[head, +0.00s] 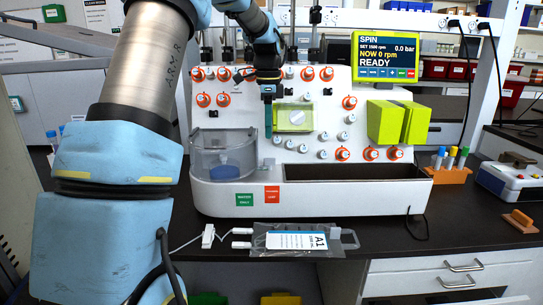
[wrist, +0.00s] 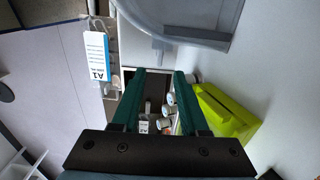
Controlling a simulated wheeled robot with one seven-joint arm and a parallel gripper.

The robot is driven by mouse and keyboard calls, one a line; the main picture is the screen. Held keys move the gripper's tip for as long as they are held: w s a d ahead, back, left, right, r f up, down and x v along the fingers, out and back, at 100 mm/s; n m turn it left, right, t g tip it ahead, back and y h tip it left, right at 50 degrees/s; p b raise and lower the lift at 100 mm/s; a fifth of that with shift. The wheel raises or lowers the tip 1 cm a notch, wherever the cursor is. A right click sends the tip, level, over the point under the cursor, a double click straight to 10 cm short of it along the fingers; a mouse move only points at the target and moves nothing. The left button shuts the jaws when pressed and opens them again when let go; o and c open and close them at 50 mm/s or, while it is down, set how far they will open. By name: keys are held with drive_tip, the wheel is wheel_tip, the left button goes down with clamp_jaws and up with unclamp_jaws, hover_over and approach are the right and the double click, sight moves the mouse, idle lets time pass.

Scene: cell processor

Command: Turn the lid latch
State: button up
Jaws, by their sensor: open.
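A yellow-green lid panel (head: 283,119) with a pale round knob-like part (head: 296,117) is on the machine's front; this part may be the lid latch, but I cannot tell for sure. My gripper (head: 268,136) points down just left of the panel in the head view. In the wrist view my gripper (wrist: 158,76) has its two green fingers spread, with nothing held between them. A yellow-green part (wrist: 225,115) shows to the right of the fingers there. Whether the fingers touch the machine is not clear.
A clear chamber (head: 224,155) stands left of the gripper, and yellow-green blocks (head: 384,121) stand to the right. Orange-ringed knobs (head: 327,74) surround the panel. An A1 bag (head: 297,240) lies on the dark counter in front. The screen (head: 387,57) reads READY.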

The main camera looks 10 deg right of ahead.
sight(268, 159)
wheel_tip(268, 159, down, 9)
drive_tip(key=shift+r+p, duration=0.1)
drive_tip(key=shift+p, duration=0.4)
drive_tip(key=shift+c, duration=0.3)
clamp_jaws()
